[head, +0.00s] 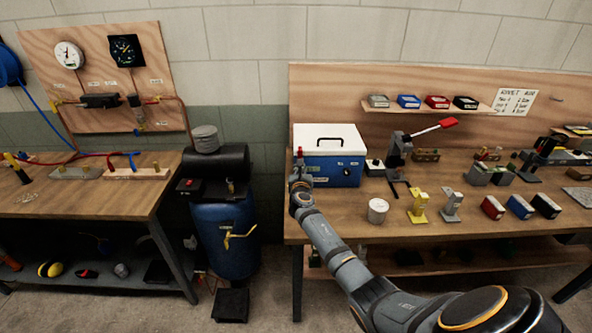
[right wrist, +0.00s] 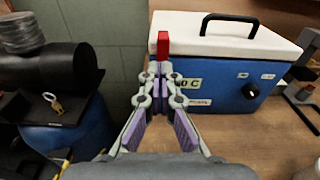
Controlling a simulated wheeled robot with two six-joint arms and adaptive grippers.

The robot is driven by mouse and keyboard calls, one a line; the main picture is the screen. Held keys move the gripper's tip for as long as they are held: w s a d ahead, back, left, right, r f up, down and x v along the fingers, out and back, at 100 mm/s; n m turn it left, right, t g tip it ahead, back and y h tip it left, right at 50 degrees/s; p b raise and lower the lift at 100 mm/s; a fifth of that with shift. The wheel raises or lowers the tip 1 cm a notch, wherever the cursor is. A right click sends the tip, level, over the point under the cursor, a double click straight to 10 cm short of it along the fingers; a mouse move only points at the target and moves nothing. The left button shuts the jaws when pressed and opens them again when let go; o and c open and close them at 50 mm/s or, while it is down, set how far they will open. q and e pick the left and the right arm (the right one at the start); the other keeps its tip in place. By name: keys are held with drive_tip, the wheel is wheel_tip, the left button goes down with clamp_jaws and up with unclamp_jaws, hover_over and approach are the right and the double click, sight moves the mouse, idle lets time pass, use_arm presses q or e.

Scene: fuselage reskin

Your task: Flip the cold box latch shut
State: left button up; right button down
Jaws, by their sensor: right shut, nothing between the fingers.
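The cold box (head: 335,170) is blue with a white lid and a black handle, and it stands at the left end of the right-hand bench. Its lid is down. It also shows in the right wrist view (right wrist: 215,95). A red upright piece, seemingly the latch (head: 300,152), is at the box's left side; its red tip (right wrist: 163,45) shows just above my fingertips in the right wrist view. My right gripper (right wrist: 160,75) is shut and empty, in front of the box's left front corner. I cannot tell whether it touches the latch; its lower part is hidden behind the fingers. My left gripper is not in view.
A blue barrel with a black tank (head: 215,160) stands left of the bench, across a gap. Right of the box are a lever press (head: 398,150), a white cup (head: 377,210) and yellow and grey tools. A shelf of small bins (head: 408,102) hangs behind.

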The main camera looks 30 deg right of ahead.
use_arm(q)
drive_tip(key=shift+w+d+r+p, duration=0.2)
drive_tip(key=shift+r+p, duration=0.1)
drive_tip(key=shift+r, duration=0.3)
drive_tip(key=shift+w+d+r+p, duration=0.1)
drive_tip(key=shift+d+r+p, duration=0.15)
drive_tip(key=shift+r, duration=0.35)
use_arm(e)
drive_tip(key=s+a+r, duration=0.2)
drive_tip(key=s+r, duration=0.2)
drive_tip(key=s, duration=0.1)
drive_tip(key=shift+a+r, duration=0.3)
